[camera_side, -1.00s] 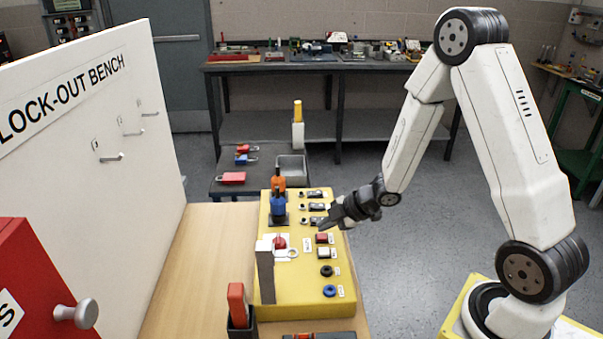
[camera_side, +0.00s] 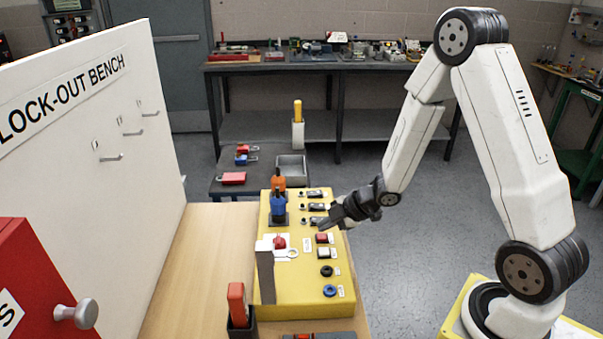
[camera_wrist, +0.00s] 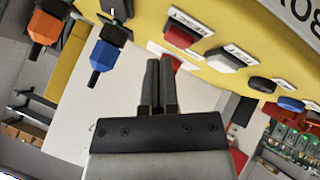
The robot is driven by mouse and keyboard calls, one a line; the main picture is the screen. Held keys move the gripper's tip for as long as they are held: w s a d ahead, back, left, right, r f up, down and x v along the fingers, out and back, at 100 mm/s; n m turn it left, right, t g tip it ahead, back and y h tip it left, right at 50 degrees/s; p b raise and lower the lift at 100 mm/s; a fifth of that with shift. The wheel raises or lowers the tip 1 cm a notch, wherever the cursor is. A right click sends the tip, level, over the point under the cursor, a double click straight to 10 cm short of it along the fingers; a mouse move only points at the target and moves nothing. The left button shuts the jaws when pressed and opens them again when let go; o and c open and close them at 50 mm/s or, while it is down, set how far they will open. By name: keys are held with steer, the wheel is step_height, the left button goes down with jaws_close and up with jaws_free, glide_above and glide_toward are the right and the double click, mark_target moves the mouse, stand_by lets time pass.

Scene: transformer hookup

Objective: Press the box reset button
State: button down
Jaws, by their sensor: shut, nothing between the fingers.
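The yellow box (camera_side: 305,285) lies on the wooden bench. A red square button (camera_side: 321,238) and a white square button (camera_side: 323,252) sit on its top near the right edge; labels stand beside them, too small to read surely. The wrist view also shows the red button (camera_wrist: 180,37) and the white button (camera_wrist: 225,60). My gripper (camera_side: 322,226) is shut and empty, just behind the red button in the side view. In the wrist view its fingertips (camera_wrist: 160,62) show below the red button, apart from it in the picture.
A black round knob (camera_side: 326,270) and a blue round knob (camera_side: 329,290) sit nearer the front. Orange (camera_side: 279,181) and blue (camera_side: 278,204) handles stand up at the back left. A grey upright plate (camera_side: 265,275) stands at the box's left edge.

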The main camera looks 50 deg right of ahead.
mark_target(325, 236)
steer(key=shift+f, duration=0.85)
stand_by(1.3)
steer(key=shift+r, duration=0.8)
steer(key=shift+r, duration=0.1)
steer(key=shift+r, duration=2.45)
steer(key=shift+d+r+m+h, duration=0.1)
steer(key=shift+r+m+h, duration=0.3)
steer(key=shift+m+h, duration=0.55)
steer(key=s+a+m+g+h, duration=0.1)
steer(key=s+a+m+g, duration=0.1)
steer(key=s+m, duration=0.4)
steer(key=s+a+r+m+g+h, duration=0.1)
steer(key=s+a+m+g, duration=0.2)
steer(key=s+m, duration=0.3)
steer(key=shift+a+r+g, duration=0.25)
steer(key=shift+a+g, duration=0.05)
steer(key=shift+a, duration=0.25)
